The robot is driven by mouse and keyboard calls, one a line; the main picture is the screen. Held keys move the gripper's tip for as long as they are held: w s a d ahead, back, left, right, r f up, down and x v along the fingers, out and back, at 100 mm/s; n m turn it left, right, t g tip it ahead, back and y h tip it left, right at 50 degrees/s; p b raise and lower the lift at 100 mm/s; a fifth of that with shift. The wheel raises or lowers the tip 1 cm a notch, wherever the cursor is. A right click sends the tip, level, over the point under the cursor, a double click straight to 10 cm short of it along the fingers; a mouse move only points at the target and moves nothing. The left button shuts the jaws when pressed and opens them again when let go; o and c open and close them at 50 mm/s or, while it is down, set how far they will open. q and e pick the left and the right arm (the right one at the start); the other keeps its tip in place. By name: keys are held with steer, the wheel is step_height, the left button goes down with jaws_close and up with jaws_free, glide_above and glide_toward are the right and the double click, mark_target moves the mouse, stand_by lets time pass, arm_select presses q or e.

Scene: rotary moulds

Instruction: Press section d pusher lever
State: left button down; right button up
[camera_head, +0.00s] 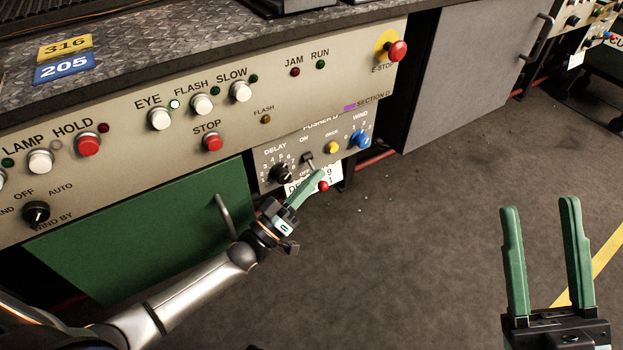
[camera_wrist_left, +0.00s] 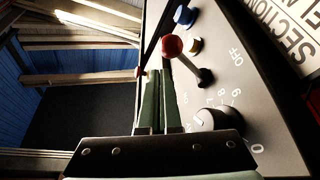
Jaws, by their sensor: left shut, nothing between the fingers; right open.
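The section D pusher panel (camera_head: 268,157) hangs below the main control strip. Its lever (camera_head: 308,158) has a dark base between the ON and OFF marks and a red ball end (camera_head: 323,186). The lever also shows in the left wrist view (camera_wrist_left: 187,62), with its red ball (camera_wrist_left: 172,45) just beyond my fingertips. My left gripper (camera_head: 320,173) is shut and empty, its tips beside the lever and hiding part of its rod. I cannot tell whether they touch. My right gripper (camera_head: 541,203) is open and empty over the floor, far right of the panel.
The delay dial (camera_head: 281,173), yellow button (camera_head: 333,148) and blue wind knob (camera_head: 360,139) sit around the lever. A red E-stop (camera_head: 397,51) is above right. A green door with a handle (camera_head: 226,216) is at left. The floor at right is clear.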

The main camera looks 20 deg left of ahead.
arm_select(q)
steer(key=shift+f, duration=0.8)
arm_select(e)
steer(key=shift+w+a+f, duration=0.1)
steer(key=shift+a+f, duration=0.05)
steer(key=shift+f, duration=0.2)
arm_select(q)
steer(key=shift+a+f, duration=0.1)
steer(key=shift+f, duration=0.05)
steer(key=s+d+r+p, duration=0.2)
steer(key=s+r+p, duration=0.2)
steer(key=s+r, duration=0.2)
steer(key=s+d+r+p, duration=0.2)
steer(key=s+r+p, duration=0.3)
steer(key=s+r, duration=0.2)
steer(key=shift+d, duration=0.25)
arm_select(e)
step_height(320, 180, up, 10)
steer(key=d, duration=0.1)
steer(key=shift+t+h, duration=0.3)
steer(key=shift+t, duration=0.1)
steer(key=shift+f, duration=0.1)
